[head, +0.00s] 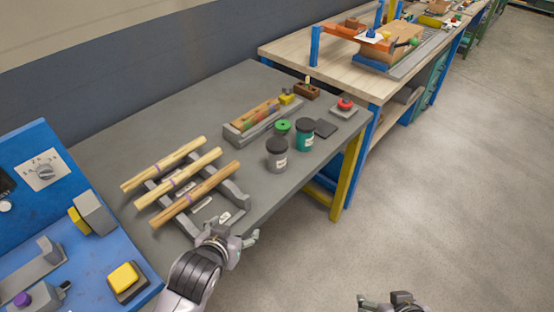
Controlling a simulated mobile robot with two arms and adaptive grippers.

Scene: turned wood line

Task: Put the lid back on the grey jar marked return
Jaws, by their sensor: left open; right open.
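A grey jar (277,160) with a pale label stands upright on the grey table (266,195). Its top looks dark; I cannot tell whether that is a lid or an open mouth, and the label is too small to read. A teal jar (304,138) with a dark top stands behind it to the right. A small green round piece (282,126) lies just behind the two jars; I cannot tell if it is a lid. My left gripper (242,240) is open at the table's front edge, in front of the grey jar and apart from it. My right gripper (383,300) is open over the floor.
Turned wooden sticks (180,180) lie across a grey rack (232,192) left of the jars. A blue panel (95,255) is at left.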

